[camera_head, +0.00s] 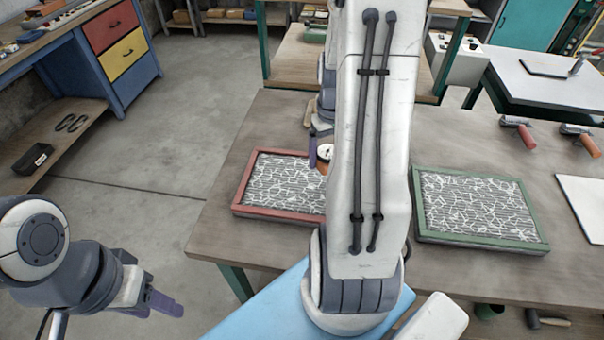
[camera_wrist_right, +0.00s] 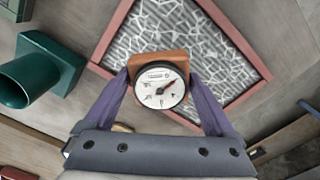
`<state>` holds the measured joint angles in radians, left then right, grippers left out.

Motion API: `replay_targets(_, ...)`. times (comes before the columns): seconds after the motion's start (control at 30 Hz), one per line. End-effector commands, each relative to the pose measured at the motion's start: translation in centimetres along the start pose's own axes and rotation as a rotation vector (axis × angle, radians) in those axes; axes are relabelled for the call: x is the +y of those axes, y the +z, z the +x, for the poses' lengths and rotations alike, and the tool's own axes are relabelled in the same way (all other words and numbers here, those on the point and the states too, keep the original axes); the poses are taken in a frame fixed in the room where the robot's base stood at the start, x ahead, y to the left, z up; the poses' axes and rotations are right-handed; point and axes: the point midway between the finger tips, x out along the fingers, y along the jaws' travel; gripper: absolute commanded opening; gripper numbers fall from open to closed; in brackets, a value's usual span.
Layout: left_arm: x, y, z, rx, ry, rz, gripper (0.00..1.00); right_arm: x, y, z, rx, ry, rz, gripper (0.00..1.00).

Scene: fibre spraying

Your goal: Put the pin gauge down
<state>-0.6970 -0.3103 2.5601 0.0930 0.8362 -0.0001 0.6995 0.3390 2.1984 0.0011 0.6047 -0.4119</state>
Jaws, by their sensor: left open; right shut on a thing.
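The pin gauge, a round white dial on an orange-brown block, shows in the head view (camera_head: 325,152) and the right wrist view (camera_wrist_right: 161,93). My right gripper (camera_wrist_right: 160,84) is shut on its block, one purple finger on each side. In the head view the gauge is just above or at the far right part of the red-framed panel (camera_head: 236,209), partly hidden by my right arm. The panel also shows in the right wrist view (camera_wrist_right: 262,72). I cannot tell whether the gauge touches anything. My left gripper (camera_head: 160,303) is open and empty, left of the table.
A green-framed panel (camera_head: 484,243) lies right of my arm on the wooden table (camera_head: 222,239). Two orange-handled tools (camera_head: 526,136) (camera_head: 590,145) and a white sheet (camera_head: 585,205) lie further right. A green cup-shaped thing (camera_wrist_right: 32,82) is at the left in the right wrist view.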

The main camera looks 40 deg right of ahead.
Motion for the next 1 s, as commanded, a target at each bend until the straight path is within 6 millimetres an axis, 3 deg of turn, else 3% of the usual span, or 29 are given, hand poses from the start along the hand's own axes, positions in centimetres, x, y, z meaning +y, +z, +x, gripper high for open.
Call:
replay_targets(0.1,0.1,-0.1,-0.8,0.0,0.0,0.0,0.5,-2.5,-1.1,1.5,-0.004,-0.001,-0.006,0.18)
replay_targets(0.3,0.1,-0.1,-1.4,0.0,0.0,-0.001,0.5,-5.1,-2.5,3.3,-0.001,0.0,0.0,0.18)
replay_targets(0.47,0.1,-0.1,-1.6,0.0,0.0,-0.001,0.5,-5.5,-2.6,4.3,-0.002,0.0,0.003,0.18)
replay_targets(0.7,0.2,-0.1,-2.3,0.0,0.0,-0.001,0.5,-5.5,-2.6,7.4,-0.002,0.0,0.004,0.18)
replay_targets(1.0,0.2,-0.1,-2.2,0.0,0.0,-0.001,0.5,-5.4,-2.7,7.8,0.002,0.001,0.004,0.18)
